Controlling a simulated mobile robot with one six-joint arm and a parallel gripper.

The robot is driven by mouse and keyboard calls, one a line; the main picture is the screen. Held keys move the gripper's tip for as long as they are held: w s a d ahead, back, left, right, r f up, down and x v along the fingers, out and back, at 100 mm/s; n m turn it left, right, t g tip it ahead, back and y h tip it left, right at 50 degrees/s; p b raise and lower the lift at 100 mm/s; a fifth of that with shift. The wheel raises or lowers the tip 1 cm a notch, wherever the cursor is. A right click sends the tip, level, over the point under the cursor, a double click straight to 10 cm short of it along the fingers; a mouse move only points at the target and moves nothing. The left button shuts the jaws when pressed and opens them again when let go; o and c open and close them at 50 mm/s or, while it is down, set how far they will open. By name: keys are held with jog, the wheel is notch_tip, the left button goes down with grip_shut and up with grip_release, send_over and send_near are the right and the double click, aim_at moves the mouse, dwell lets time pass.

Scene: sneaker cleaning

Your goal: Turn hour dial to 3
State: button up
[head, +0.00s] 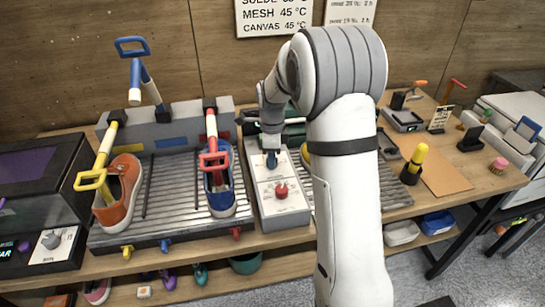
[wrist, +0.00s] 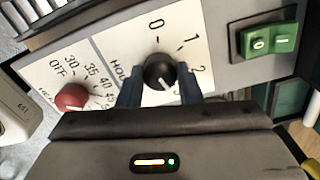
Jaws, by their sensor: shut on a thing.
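The hour dial (wrist: 157,70) is a round black knob on a white panel (wrist: 222,30), which shows the numbers 0, 1 and 2 around it. A further number beside the right finger is mostly hidden. My gripper (wrist: 160,88) is shut on the dial, with one dark blue finger on each side. The dial's white mark is at its lower side in the wrist view, pointing away from 0 toward my gripper body. In the head view my gripper (head: 271,158) reaches down onto the white control box (head: 285,211), hiding the dial.
A red temperature knob (wrist: 72,97) sits beside the dial, and it also shows in the head view (head: 282,190). A green switch (wrist: 270,43) is on the panel's other side. Racks with an orange sneaker (head: 128,186) and a blue sneaker (head: 222,198) stand left.

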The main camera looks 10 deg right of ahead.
dwell(0.4)
jog(key=o, duration=1)
notch_tip(320, 180, up, 8)
jog(key=shift+f, duration=0.25)
jog(key=shift+r, duration=0.15)
